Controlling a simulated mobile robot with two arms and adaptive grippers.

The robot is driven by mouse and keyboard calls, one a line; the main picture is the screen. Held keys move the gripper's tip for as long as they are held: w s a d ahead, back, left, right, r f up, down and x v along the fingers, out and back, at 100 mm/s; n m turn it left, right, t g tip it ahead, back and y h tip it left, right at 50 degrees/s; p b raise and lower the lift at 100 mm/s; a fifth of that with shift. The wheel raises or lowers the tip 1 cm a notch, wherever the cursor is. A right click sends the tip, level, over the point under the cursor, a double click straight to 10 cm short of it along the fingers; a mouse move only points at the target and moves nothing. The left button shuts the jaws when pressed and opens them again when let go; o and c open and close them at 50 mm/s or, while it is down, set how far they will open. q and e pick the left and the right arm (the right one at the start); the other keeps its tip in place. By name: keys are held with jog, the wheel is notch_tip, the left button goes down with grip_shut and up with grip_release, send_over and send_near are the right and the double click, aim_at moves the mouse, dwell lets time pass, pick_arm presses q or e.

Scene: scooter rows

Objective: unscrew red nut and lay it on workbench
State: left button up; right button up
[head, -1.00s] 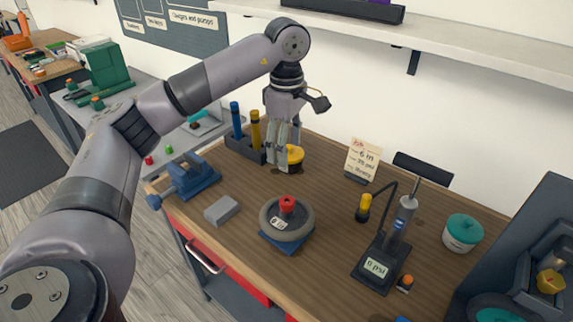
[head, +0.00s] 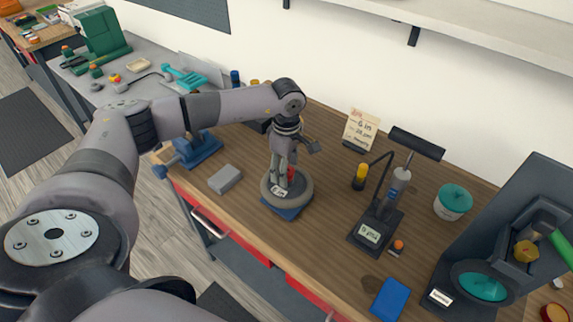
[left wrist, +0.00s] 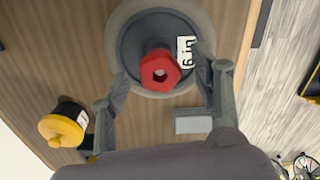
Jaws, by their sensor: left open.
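The red nut (left wrist: 160,70) sits at the centre of a grey wheel (left wrist: 128,25), and its hexagonal top with a hole shows in the left wrist view. In the head view the nut (head: 291,174) is partly hidden by my gripper, and the wheel (head: 302,196) rests on a blue base (head: 286,211) on the wooden workbench (head: 325,215). My left gripper (left wrist: 161,82) is open, with its fingers on either side of the nut and apart from it in the left wrist view. In the head view my left gripper (head: 280,184) points down over the wheel. My right gripper is not in view.
A grey block (head: 225,179) and a blue vise (head: 193,149) are left of the wheel. A yellow-topped container (left wrist: 64,125) shows in the left wrist view. Bare wood lies in front of the wheel.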

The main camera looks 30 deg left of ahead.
pick_arm(q)
jog(key=shift+f, duration=0.35)
jog(key=shift+c, duration=0.4)
jog(key=c, duration=1.2)
jog(key=shift+o, duration=0.2)
jog(key=n, duration=1.1)
jog(key=shift+r, duration=0.1)
jog(key=n+p, duration=0.1)
jog(key=n, duration=0.9)
jog(key=shift+n, duration=0.4)
